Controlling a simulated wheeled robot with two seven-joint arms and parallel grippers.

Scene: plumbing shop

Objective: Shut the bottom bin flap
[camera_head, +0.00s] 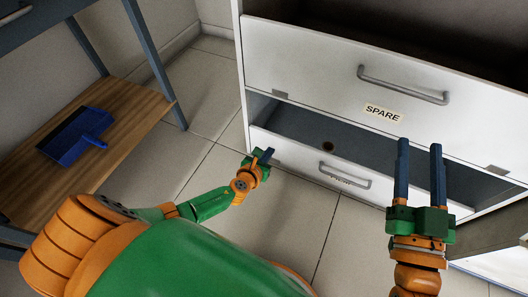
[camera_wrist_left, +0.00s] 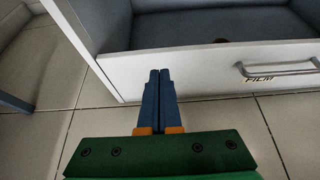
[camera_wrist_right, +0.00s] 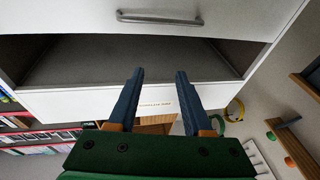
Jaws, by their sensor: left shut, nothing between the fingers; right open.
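The white cabinet's bottom bin flap (camera_head: 290,154) has a grey handle (camera_head: 345,177) and a label that reads FILM in the left wrist view (camera_wrist_left: 259,79). The bin stands open, with its grey inside showing above the flap's top edge. My left gripper (camera_head: 266,155) is shut and empty, close to the left part of the flap; the left wrist view shows its fingertips (camera_wrist_left: 158,73) over the flap's face. Contact cannot be told. My right gripper (camera_head: 419,146) is open and empty, in front of the cabinet's right side; its fingers show in the right wrist view (camera_wrist_right: 160,74).
Above is a white flap (camera_head: 310,70) labelled SPARE, with its own handle (camera_head: 402,86); the space above it is open. A small round brown thing (camera_head: 328,147) is in the bottom bin. A wooden shelf (camera_head: 120,125) with a blue dustpan-like thing (camera_head: 75,138) stands left. Tiled floor between is clear.

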